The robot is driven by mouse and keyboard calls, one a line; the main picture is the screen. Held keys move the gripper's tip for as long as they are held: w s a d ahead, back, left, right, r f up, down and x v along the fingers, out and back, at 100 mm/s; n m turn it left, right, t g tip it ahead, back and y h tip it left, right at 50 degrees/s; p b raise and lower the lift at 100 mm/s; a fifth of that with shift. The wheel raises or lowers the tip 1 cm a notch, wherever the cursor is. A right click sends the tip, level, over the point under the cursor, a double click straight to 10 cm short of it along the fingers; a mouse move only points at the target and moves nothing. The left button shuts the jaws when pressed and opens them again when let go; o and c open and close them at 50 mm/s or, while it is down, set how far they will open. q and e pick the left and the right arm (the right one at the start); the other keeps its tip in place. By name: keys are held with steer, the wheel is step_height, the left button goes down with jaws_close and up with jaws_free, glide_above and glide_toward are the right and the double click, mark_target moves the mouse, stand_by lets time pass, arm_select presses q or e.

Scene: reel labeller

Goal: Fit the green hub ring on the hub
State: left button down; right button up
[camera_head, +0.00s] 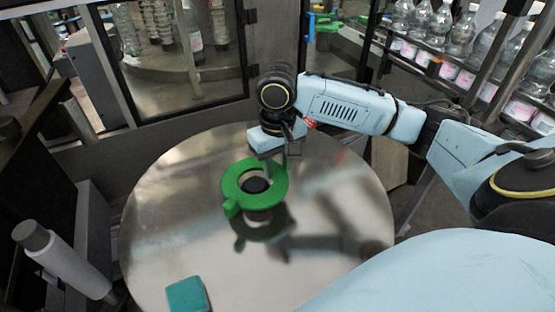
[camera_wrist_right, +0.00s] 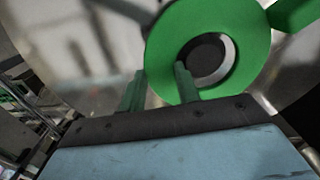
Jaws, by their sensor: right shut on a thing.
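The green hub ring (camera_head: 230,186) is a flat ring with a small tab at its lower left in the head view. My right gripper (camera_head: 284,156) is shut on its far right edge. In the right wrist view the ring (camera_wrist_right: 170,42) lies just beyond my fingers. The dark round top of the hub (camera_head: 256,185) shows through the ring's opening, also in the wrist view (camera_wrist_right: 204,52), a little off centre there. The ring hides the hub's lower part, so I cannot tell whether the ring is above the hub or seated around it. My left gripper is not in view.
The hub stands on a shiny round metal table (camera_head: 165,235), mostly clear. A teal block (camera_head: 187,295) lies at its near edge. A grey cylinder (camera_head: 62,262) stands at the left. Glass-fronted machine frames stand behind, and shelves of bottles (camera_head: 462,35) at back right.

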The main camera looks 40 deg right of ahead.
steer(key=shift+f, duration=0.55)
steer(key=shift+r, duration=0.1)
steer(key=shift+w+r, duration=0.1)
steer(key=shift+r, duration=0.15)
steer(key=shift+f, duration=0.1)
steer(key=shift+f, duration=0.2)
steer(key=shift+s+a+r, duration=0.1)
steer(key=shift+s+r, duration=0.1)
steer(key=shift+r, duration=0.15)
steer(key=shift+f, duration=0.15)
stand_by(0.4)
